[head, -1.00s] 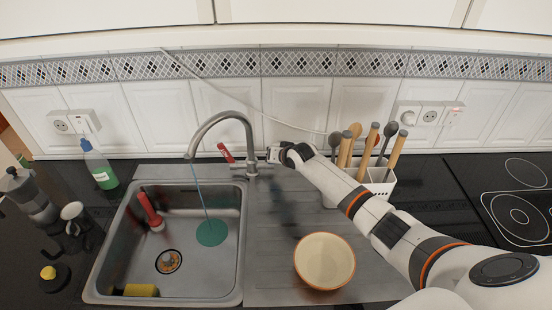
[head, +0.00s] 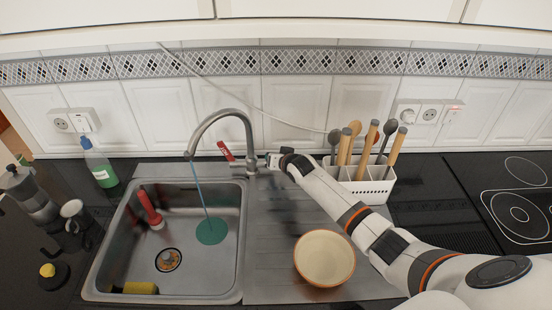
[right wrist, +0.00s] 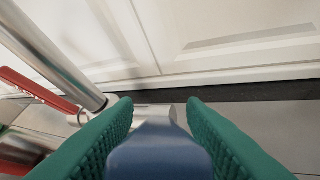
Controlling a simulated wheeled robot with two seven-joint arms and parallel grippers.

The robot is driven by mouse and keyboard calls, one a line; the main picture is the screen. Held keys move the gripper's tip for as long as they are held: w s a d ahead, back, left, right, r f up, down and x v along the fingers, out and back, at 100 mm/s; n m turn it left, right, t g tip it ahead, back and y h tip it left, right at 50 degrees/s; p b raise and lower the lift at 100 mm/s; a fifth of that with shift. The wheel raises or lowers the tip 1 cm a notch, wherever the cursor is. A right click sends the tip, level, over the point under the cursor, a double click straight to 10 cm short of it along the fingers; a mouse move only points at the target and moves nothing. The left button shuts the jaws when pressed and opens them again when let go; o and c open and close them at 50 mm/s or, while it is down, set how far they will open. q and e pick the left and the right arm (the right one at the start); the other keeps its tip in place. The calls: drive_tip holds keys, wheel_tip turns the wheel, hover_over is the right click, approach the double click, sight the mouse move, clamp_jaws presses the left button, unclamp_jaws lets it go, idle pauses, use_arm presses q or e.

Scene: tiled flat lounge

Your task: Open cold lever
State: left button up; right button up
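The grey faucet (head: 250,143) stands behind the sink, its spout arching left over the basin. A red lever (head: 226,151) sticks out from its left side, and it also shows at the left of the right wrist view (right wrist: 38,90). A blue lever (right wrist: 158,155), which I take as the cold one, lies between the green fingers of my right gripper (right wrist: 160,104). The fingers stand apart on both sides of it; whether they touch it is unclear. In the head view the right gripper (head: 272,160) is just right of the faucet base and hides this lever. My left gripper is not in view.
The sink (head: 195,255) holds a red-handled brush (head: 150,208), a teal round piece (head: 211,231) and a yellow sponge (head: 140,287). A cream bowl (head: 324,258) sits on the drainboard below my arm. A white utensil holder (head: 370,190) stands close behind the arm. The tiled wall is close behind.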

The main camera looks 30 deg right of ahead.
idle(0.3)
drive_tip(key=v, duration=1.2)
idle(0.4)
